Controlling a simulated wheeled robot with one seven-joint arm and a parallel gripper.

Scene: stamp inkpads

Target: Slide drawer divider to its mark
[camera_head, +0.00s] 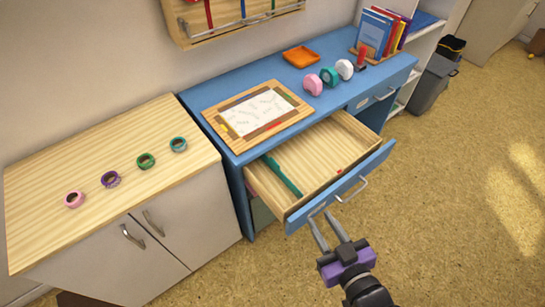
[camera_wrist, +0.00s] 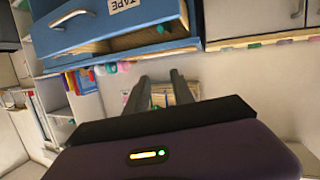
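The drawer (camera_head: 320,152) under the blue desk is pulled open. A green drawer divider (camera_head: 283,175) lies across its wooden floor toward the left side. A small red mark (camera_head: 339,171) shows near the drawer's front, right of the divider. My gripper (camera_head: 320,215) is outside the drawer, by its blue front panel, apart from the divider. Its two fingers are spread with nothing between them. In the wrist view my gripper (camera_wrist: 160,80) also shows open, and the drawer front (camera_wrist: 120,22) with a TAPE label is at the top.
The blue desk (camera_head: 215,95) holds a framed sheet (camera_head: 258,112), an orange tray (camera_head: 301,57), several tape rolls and books (camera_head: 385,30). A wooden-topped cabinet (camera_head: 60,235) with several tape rings stands left. The drawer handle (camera_head: 352,190) juts outward.

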